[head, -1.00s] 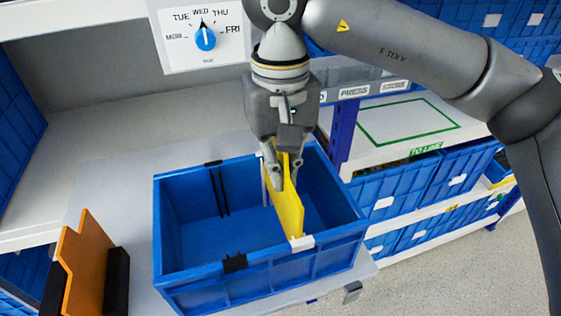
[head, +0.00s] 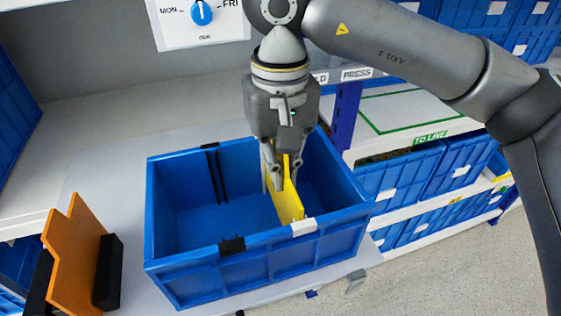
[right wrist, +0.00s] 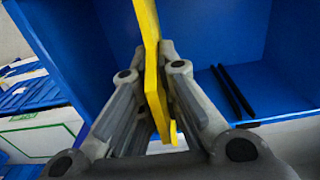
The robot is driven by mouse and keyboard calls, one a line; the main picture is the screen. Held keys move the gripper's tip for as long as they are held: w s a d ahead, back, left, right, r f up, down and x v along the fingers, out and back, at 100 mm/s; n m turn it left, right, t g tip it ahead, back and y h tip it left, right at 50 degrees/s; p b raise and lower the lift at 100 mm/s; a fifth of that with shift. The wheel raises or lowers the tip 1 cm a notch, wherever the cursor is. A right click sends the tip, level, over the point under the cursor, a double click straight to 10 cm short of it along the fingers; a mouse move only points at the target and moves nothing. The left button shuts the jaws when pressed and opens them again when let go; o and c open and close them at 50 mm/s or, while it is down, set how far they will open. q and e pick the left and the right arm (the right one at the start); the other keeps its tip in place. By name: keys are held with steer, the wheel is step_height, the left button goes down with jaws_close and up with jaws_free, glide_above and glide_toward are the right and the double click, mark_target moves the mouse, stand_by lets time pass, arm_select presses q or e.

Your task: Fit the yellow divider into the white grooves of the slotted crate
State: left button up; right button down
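The blue slotted crate (head: 190,263) stands on the grey surface. White grooves (head: 304,228) show on its near rim; the far white groove is mostly hidden behind my right gripper. My right gripper (head: 283,178) points down into the crate, shut on the yellow divider (head: 288,206). In the right wrist view the divider (right wrist: 152,65) stands between the two fingers (right wrist: 155,75). The divider is upright, in line with the white grooves, with its near top edge close to rim height. Whether its lower edge reaches the floor is hidden. My left gripper is out of view.
Black grooves (head: 232,245) mark another slot to the left in the crate. An orange panel (head: 77,258) stands in a black holder (head: 108,270) at the left. A dial panel (head: 200,22) is behind. Shelves with blue bins (head: 400,185) stand at the right.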

steer(key=shift+f+b, duration=0.95)
steer(key=shift+f, duration=0.3)
steer(key=c, duration=1.6)
jaws_free()
steer(key=shift+o, duration=0.2)
steer(key=shift+r, duration=0.1)
step_height(320, 180, up, 12)
steer(key=shift+f, duration=0.1)
